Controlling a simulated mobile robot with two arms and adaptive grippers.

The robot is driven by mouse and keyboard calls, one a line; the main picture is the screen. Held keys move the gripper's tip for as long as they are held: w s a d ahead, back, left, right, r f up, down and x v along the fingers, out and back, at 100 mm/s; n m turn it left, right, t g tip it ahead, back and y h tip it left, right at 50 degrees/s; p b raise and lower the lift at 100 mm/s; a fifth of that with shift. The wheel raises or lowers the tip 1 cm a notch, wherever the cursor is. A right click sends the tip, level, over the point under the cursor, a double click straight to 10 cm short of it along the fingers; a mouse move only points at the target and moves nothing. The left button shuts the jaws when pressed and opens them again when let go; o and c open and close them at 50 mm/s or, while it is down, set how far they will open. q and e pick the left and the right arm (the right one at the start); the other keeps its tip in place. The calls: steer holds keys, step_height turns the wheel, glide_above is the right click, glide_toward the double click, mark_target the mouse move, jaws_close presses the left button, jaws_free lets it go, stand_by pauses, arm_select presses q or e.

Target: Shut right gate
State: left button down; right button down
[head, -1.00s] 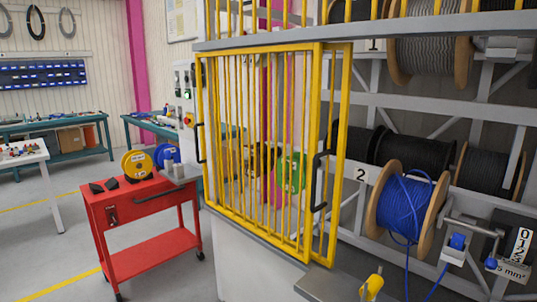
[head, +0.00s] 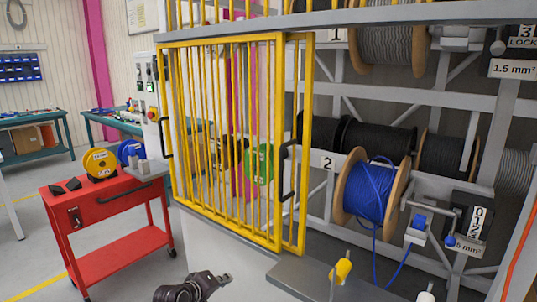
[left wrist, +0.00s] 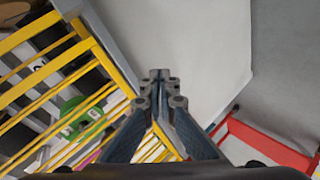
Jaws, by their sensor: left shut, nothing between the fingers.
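Two yellow barred gate panels (head: 222,150) stand overlapped at the left of the reel rack. One panel's edge (head: 305,140) sticks out past the other on the right. A black handle (head: 287,170) is near these right edges; I cannot tell which panel carries it. The right part of the rack stands uncovered. My left gripper (head: 222,279) is at the bottom, below and in front of the panels, apart from the handle. In the left wrist view its fingers (left wrist: 160,78) are together and empty, with yellow bars (left wrist: 85,85) at the left. My right gripper is not in view.
A blue cable reel (head: 368,190) and black reels (head: 380,137) sit in the open bay. A grey ledge (head: 310,278) runs below, with a yellow-handled tool (head: 342,269). A red cart (head: 105,215) stands at left; the floor between is free.

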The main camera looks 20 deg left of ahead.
arm_select(q)
steer(key=w+r+n+t+h, duration=0.1)
steer(key=w+r, duration=0.1)
steer(key=r, duration=0.8)
steer(key=w+r+n+t+h, duration=0.1)
steer(key=w+r+t, duration=0.15)
steer(key=r, duration=0.75)
steer(key=s+d+r+t+h, duration=0.1)
steer(key=d+r+h, duration=0.1)
steer(key=r, duration=0.9)
steer(key=s+d+r+t+h, duration=0.1)
steer(key=s+d+r, duration=0.1)
steer(key=r, duration=0.9)
steer(key=w+d+p, duration=0.4)
steer(key=w+d, duration=0.3)
steer(key=w, duration=0.2)
steer(key=shift+w, duration=0.15)
steer(key=shift+r+g, duration=0.1)
steer(key=shift+g, duration=0.15)
